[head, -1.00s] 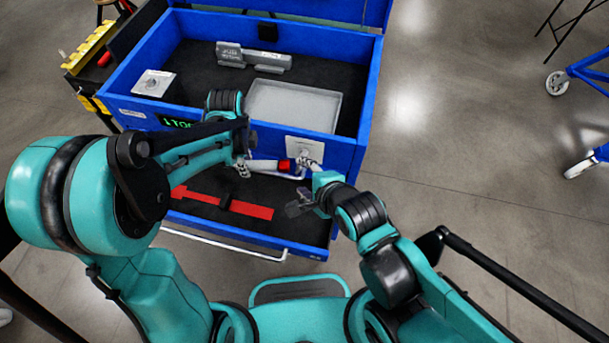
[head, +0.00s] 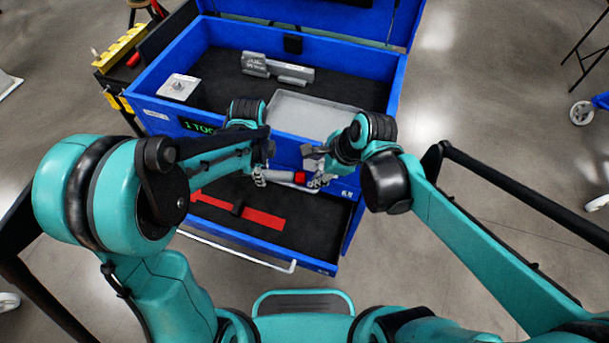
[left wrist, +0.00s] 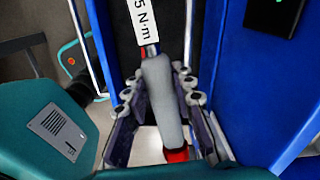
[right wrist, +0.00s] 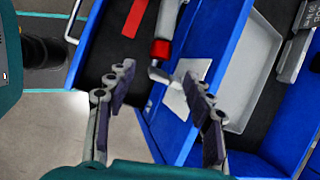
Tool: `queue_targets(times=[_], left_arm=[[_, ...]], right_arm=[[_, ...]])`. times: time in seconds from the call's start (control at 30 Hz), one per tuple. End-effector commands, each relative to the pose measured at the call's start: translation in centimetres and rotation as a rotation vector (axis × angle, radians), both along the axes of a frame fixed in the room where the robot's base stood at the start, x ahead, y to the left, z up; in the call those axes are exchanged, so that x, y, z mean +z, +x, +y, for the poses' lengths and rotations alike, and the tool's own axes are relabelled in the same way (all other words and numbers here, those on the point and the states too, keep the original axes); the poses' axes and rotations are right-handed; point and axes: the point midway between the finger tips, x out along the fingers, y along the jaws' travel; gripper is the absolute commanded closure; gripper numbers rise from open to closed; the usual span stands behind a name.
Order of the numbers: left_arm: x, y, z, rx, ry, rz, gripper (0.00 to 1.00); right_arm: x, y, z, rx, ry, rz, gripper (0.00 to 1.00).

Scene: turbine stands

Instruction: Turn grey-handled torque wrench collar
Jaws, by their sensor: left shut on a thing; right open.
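The torque wrench has a grey handle (left wrist: 163,95) and a red collar (right wrist: 161,50). In the head view it lies across the front of the blue chest, with the collar (head: 300,178) towards its right end. My left gripper (head: 260,177) is shut on the grey handle; in the left wrist view its fingers (left wrist: 160,100) flank the handle on both sides. My right gripper (right wrist: 160,88) is open and empty. Its fingertips spread to either side of the wrench's end, with the collar a little beyond them. Contact with the wrench does not show.
The blue chest (head: 160,108) holds a grey tray (head: 278,105), a grey tool (head: 277,68) and a grey block (head: 179,87). An open drawer below has a red strip (head: 242,210). A pale plate (right wrist: 186,92) is on the chest front near my right fingers.

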Motion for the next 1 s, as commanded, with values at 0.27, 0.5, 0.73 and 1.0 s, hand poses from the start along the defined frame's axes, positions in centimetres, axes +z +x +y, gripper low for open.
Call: queue_targets(times=[0.27, 0.5, 0.73, 1.0], left_arm=[[0.0, 0.0, 0.0, 0.0, 0.001, 0.0, 1.0], [0.0, 0.0, 0.0, 0.0, 0.001, 0.0, 1.0], [0.0, 0.0, 0.0, 0.0, 0.001, 0.0, 1.0], [0.0, 0.0, 0.0, 0.0, 0.001, 0.0, 1.0]], right_arm=[[-4.5, 1.5, 1.8, -0.001, 0.001, -0.002, 0.48], [-7.0, 2.3, 2.8, 0.0, 0.0, -0.001, 0.48], [-8.0, 2.5, 3.1, -0.002, 0.0, -0.002, 0.48], [-8.0, 2.5, 3.1, -0.002, 0.0, -0.002, 0.5]])
